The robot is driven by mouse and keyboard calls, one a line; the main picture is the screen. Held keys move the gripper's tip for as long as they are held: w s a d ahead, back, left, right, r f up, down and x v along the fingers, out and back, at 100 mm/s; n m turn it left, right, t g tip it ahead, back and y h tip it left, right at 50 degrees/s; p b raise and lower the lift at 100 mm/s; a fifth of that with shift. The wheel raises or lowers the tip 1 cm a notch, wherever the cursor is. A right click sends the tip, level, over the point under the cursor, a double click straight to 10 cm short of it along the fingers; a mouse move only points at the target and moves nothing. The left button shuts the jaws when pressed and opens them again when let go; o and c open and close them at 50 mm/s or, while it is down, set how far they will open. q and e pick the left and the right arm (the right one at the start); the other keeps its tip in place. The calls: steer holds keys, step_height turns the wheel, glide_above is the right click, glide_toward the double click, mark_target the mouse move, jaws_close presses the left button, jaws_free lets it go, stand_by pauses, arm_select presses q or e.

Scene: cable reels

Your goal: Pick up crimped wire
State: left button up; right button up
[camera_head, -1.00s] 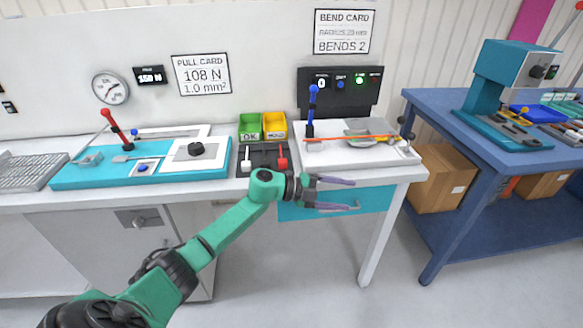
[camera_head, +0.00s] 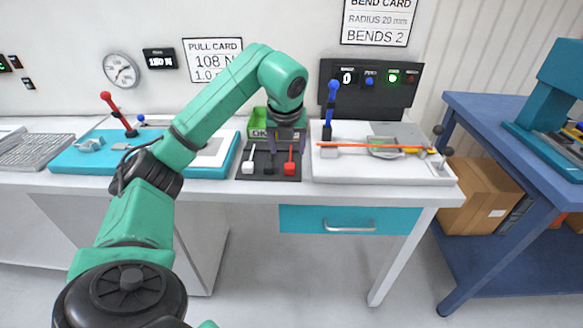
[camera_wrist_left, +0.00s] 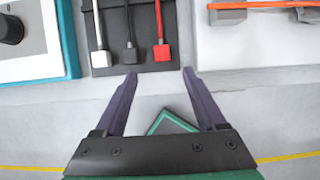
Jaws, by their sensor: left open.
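Three wires with block-like ends, one white (camera_head: 248,167), one black (camera_wrist_left: 129,52) and one red (camera_head: 290,167), lie side by side in a dark tray (camera_wrist_left: 106,71) on the white bench. The left wrist view also shows the white wire (camera_wrist_left: 101,58) and the red wire (camera_wrist_left: 162,50). My right gripper is out of view.
A green bin (camera_head: 258,122) stands behind the tray, partly hidden by my arm. A teal pull-test plate (camera_head: 85,160) is on the left. A white bending fixture (camera_head: 340,170) with an orange rod (camera_head: 400,149) and a blue-handled lever (camera_head: 330,105) is on the right.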

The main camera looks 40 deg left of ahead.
mark_target(290, 166)
arm_select(q)
steer(key=x, duration=0.3)
steer(key=shift+w+a+f, duration=0.1)
steer(key=shift+w+f, duration=0.2)
steer(key=p+x, duration=0.1)
steer(key=x, duration=0.4)
steer(key=shift+w+f, duration=0.1)
steer(key=shift+f, duration=0.05)
steer(key=shift+w+f, duration=0.1)
steer(key=shift+f, duration=0.05)
steer(key=c, duration=0.3)
jaws_close()
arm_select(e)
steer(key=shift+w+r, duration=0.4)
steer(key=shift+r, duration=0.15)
